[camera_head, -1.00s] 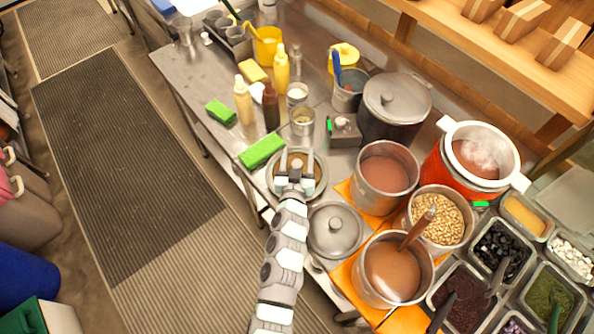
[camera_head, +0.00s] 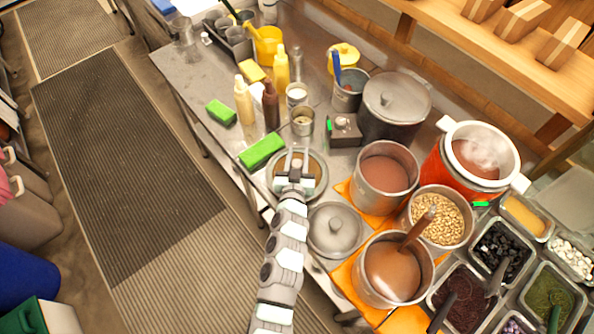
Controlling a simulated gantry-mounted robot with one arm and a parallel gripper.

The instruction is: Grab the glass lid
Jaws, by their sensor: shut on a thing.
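The glass lid (camera_head: 318,182) is a round, see-through brownish disc with a metal rim, near the front edge of the steel table. My gripper (camera_head: 294,165) reaches over it from below in the picture, its fingers at the middle of the lid. It is shut on the glass lid, seemingly at its knob, which the fingers mostly hide. I cannot tell whether the lid is clear of what lies under it.
A grey metal lid (camera_head: 336,236) lies right beside my arm. A brown-filled pot (camera_head: 385,176) stands close on the right, a green sponge (camera_head: 262,151) on the left, and a small metal cup (camera_head: 302,126) behind. Squeeze bottles (camera_head: 243,103) stand farther back.

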